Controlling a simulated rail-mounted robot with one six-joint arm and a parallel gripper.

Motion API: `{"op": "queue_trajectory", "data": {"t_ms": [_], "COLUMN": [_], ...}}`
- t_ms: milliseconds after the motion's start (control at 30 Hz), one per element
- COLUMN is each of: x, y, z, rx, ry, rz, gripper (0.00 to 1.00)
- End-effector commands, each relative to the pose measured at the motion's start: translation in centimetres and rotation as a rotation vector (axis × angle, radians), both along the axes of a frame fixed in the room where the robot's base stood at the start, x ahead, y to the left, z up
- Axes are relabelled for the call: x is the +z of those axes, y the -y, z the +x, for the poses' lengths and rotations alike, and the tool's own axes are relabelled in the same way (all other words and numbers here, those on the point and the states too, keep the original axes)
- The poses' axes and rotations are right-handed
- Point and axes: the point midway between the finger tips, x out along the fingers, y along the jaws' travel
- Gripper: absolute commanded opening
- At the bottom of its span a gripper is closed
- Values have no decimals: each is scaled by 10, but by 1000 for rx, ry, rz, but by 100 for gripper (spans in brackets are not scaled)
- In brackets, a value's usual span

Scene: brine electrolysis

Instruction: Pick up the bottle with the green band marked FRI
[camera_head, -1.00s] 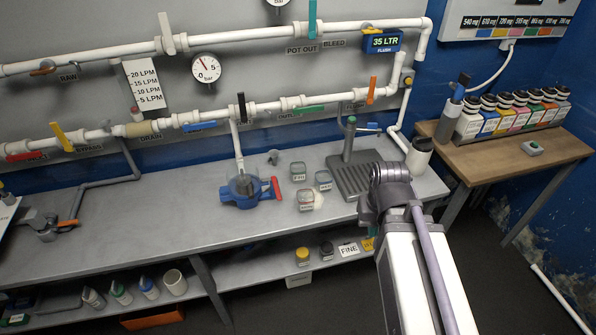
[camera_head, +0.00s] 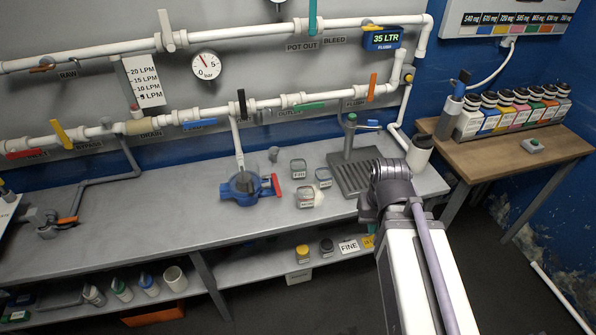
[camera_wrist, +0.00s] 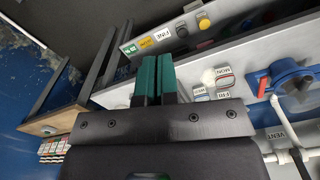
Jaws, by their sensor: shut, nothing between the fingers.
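Three small labelled bottles stand close together on the grey bench. The FRI bottle (camera_head: 299,168) is at the back left of the group; its band colour is too small to tell. The MON bottle (camera_head: 306,198) is in front, and a third bottle (camera_head: 323,178) is to the right. In the wrist view the FRI bottle (camera_wrist: 223,94) and the MON bottle (camera_wrist: 225,79) appear upside down, right of my gripper (camera_wrist: 156,62). My gripper's teal fingers are together, empty and apart from the bottles. In the head view my wrist hides the fingers.
A blue valve body with a red handle (camera_head: 243,187) is left of the bottles. A dark ridged stand base (camera_head: 357,175) is to their right. White pipes run along the wall behind. The bench's front left is clear. A wooden table (camera_head: 540,146) holds several coloured bottles.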

Motion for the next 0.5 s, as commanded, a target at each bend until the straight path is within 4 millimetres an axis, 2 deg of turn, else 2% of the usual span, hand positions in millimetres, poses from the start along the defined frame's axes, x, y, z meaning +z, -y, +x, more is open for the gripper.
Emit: {"op": "queue_trajectory", "data": {"t_ms": [67,500], "x": [0,0], "y": [0,0], "z": [0,0], "rx": [0,0], "ry": [0,0], "rz": [0,0], "gripper": [10,52]}}
